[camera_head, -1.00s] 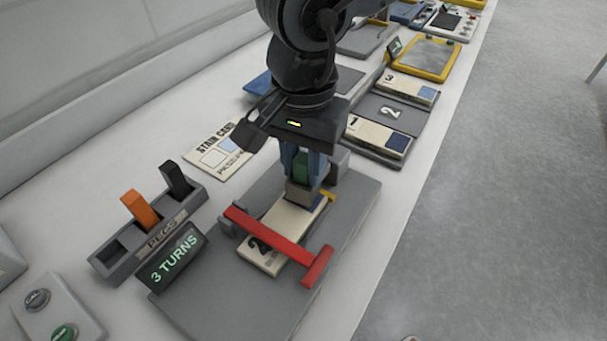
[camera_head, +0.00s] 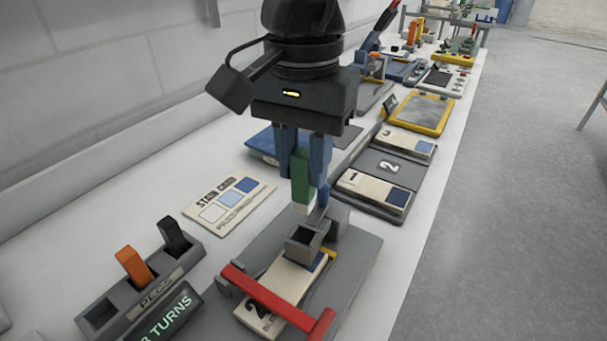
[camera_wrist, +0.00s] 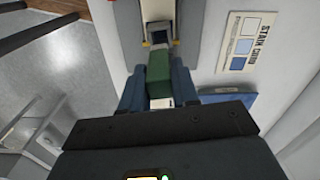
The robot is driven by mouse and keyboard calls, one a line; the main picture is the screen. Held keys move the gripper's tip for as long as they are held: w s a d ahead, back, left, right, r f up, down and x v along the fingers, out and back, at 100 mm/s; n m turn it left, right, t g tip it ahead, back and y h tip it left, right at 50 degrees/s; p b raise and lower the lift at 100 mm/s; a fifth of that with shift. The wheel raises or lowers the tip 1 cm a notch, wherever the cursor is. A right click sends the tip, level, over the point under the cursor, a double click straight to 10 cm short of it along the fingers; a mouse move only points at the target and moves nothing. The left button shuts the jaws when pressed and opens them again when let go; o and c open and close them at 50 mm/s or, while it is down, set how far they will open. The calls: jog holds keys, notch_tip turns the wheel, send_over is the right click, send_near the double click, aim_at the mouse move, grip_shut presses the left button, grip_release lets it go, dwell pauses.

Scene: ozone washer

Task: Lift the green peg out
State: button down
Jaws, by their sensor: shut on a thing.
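The green peg (camera_head: 301,172) has a pale lower end and is held between the blue fingers of my gripper (camera_head: 304,175). My gripper is shut on it. The peg is tilted slightly and is above the grey square socket (camera_head: 304,240), whose dark opening shows empty in the head view. The peg also shows in the wrist view (camera_wrist: 159,66), between the blue fingers, with the socket (camera_wrist: 161,33) beyond it. The socket stands at the end of a cream block marked 2 (camera_head: 277,287) on the grey base.
A red bar (camera_head: 268,300) crosses the cream block. The PEGS rack (camera_head: 135,287) at left holds an orange and a black peg and has an empty slot. The stain card (camera_head: 229,203) lies left of the socket. Numbered blocks (camera_head: 372,190) sit in a grey tray at right.

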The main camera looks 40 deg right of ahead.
jog(key=shift+r+p, duration=1.95)
jog(key=shift+r, duration=1.65)
